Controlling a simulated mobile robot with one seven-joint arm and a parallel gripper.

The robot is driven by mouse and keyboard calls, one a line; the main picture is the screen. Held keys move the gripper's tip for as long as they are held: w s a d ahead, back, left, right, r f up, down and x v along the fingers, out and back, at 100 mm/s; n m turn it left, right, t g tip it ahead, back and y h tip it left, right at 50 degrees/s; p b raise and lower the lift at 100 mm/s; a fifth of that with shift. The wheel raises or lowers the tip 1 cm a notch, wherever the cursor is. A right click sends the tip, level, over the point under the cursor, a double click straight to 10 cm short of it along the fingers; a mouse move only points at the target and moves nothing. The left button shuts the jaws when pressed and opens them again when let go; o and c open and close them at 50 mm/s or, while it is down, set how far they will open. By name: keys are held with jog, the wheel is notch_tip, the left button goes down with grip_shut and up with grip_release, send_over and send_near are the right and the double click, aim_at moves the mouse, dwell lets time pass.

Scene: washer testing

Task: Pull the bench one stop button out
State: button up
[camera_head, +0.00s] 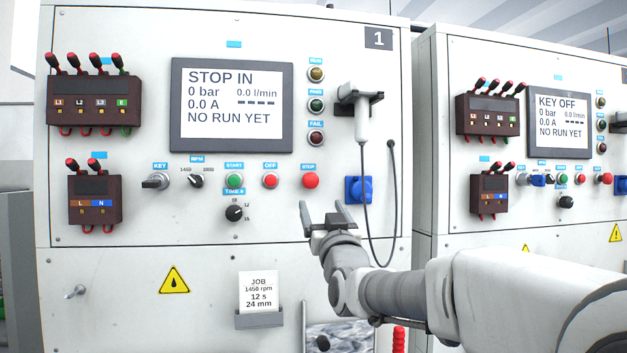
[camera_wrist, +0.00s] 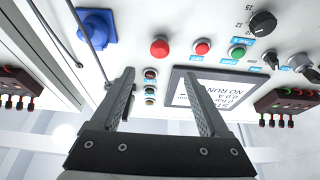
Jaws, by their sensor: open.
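The bench one stop button (camera_head: 310,180) is a round red knob under a blue STOP label, at the right end of the control row on the panel marked 1. The bench one screen (camera_head: 232,104) reads STOP IN, 0 bar, 0.0 A, NO RUN YET. My gripper (camera_head: 322,208) is open and empty, below and to the right of the stop button in the head view. In the wrist view the stop button (camera_wrist: 159,47) shows beyond and between the two fingers (camera_wrist: 158,95), clear of both. The picture is upside down there.
The red OFF button (camera_head: 270,180) and green START button (camera_head: 234,180) sit left of the stop button. A blue socket (camera_head: 358,189) and a hanging cable (camera_head: 391,215) are to its right. A holstered handset (camera_head: 361,112) is above. Bench two (camera_head: 540,190) stands at right.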

aim_at(311, 182)
jog(key=p+x, duration=0.4)
jog(key=x, duration=0.8)
jog(key=shift+w+a, duration=0.15)
jog(key=shift+w, duration=0.15)
grip_shut()
dwell(1.0)
